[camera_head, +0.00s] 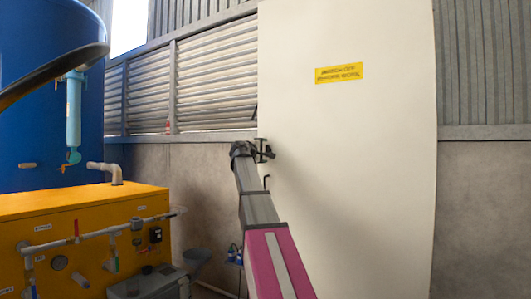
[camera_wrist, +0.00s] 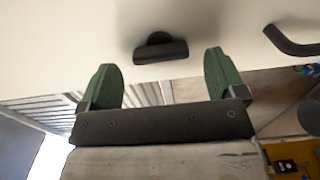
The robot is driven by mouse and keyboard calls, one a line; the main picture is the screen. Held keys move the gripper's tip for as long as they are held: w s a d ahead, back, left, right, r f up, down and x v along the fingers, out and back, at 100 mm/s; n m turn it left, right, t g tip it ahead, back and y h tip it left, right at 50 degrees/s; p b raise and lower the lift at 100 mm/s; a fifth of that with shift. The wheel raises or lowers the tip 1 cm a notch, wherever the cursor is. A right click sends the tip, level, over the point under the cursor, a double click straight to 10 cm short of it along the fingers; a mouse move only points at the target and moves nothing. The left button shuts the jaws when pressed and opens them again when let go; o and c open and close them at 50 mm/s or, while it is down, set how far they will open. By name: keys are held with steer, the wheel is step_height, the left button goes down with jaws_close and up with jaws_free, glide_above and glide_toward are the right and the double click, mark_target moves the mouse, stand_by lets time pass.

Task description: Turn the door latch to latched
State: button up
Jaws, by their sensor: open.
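The door (camera_head: 350,130) is a tall cream panel with a yellow sign. A short dark latch (camera_wrist: 160,50), a bar on a round base, sits near its left edge. In the head view the latch (camera_head: 264,152) lies just right of the end of my arm. My gripper (camera_wrist: 159,60) is open and empty, with one green finger to either side of the latch in the wrist view. The fingertips appear just short of the latch, and I see no contact. In the head view my gripper (camera_head: 252,150) is dark and small, its fingers hard to make out.
A dark bent handle (camera_wrist: 292,42) is on the door beside the latch; in the head view it shows below it (camera_head: 266,182). An orange skid (camera_head: 85,235) with pipes and a blue tank (camera_head: 40,120) stand at left. Louvred wall panels (camera_head: 215,90) lie behind.

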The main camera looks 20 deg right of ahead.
steer(key=shift+x, duration=1.35)
steer(key=c, duration=0.9)
